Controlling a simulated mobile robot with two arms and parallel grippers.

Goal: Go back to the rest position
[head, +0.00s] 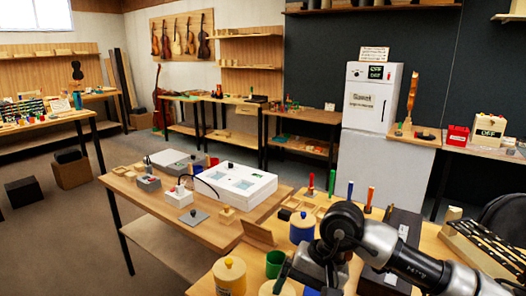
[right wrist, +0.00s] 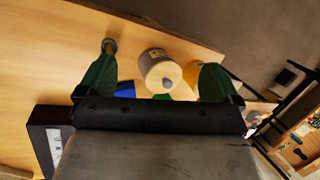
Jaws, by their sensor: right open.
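My right arm comes in from the right in the head view, with its wrist over the near bench (head: 205,290). My right gripper shows in the right wrist view (right wrist: 160,66), with two green fingers spread wide apart and nothing held between them. A pale lidded jar (right wrist: 160,72) appears beyond the gap between the fingers, apart from them as far as I can tell. In the head view the fingers are mostly hidden by the wrist and hard to make out. My left gripper is in neither view.
Around my right wrist stand a yellow jar (head: 229,277), a green cup (head: 275,264), a blue jar (head: 302,228) and upright coloured tools (head: 332,182). A dark box (head: 402,226) and a wooden rack (head: 480,245) stand to the right.

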